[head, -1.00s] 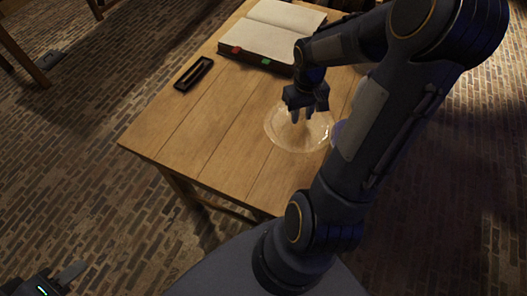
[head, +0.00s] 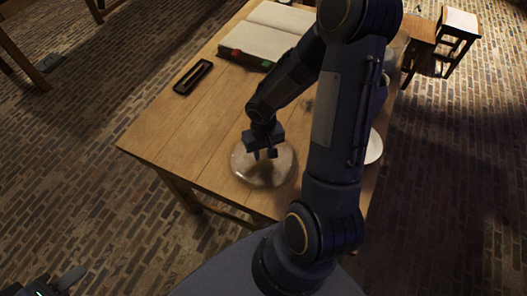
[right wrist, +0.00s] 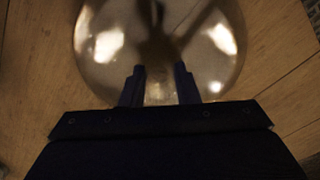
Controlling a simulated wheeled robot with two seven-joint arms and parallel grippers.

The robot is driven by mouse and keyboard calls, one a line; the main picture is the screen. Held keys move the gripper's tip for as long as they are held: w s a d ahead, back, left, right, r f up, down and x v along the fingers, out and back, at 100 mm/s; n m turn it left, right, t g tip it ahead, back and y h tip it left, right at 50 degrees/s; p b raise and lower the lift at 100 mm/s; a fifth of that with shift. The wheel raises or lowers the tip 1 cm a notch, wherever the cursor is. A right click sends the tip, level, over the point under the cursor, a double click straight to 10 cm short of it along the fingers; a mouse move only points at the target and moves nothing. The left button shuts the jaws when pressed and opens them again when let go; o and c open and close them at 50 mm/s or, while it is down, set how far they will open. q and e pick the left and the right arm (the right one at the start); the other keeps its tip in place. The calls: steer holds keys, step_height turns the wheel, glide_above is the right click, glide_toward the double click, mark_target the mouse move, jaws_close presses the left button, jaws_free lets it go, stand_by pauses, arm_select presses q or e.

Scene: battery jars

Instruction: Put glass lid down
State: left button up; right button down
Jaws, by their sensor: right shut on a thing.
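The round clear glass lid (head: 250,177) is low over the near part of the wooden table. I cannot tell whether its rim touches the wood. My right gripper (head: 265,155) points down at the lid's middle and is shut on it. In the right wrist view the lid (right wrist: 112,62) fills the top middle, with its knob between the two fingers (right wrist: 160,88). My left gripper (head: 62,284) is at the bottom left corner, off the table and partly cut off; its opening is unclear.
An open book (head: 262,42) and a dark pen tray (head: 193,77) lie towards the back of the table (head: 185,125). A white round thing (head: 374,148) is partly hidden behind my right arm. The table's left part is clear. Stools (head: 450,35) stand beyond.

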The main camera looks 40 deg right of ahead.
steer(key=shift+f, duration=0.15)
steer(key=c, duration=1.1)
jaws_free()
steer(key=shift+r, duration=0.25)
step_height(320, 180, up, 12)
steer(key=p, duration=0.2)
step_height(320, 180, up, 6)
steer(key=t, duration=0.2)
glide_above(264, 151)
steer(key=s+a, duration=0.3)
steer(key=s, duration=0.1)
steer(key=s+a+r+n+t+y, duration=0.2)
steer(key=s+a+r+t+y, duration=0.1)
steer(key=s+a+r, duration=0.3)
steer(key=shift+s+a+t+y, duration=0.15)
steer(key=shift+s+t+y, duration=0.2)
steer(key=shift+s, duration=0.55)
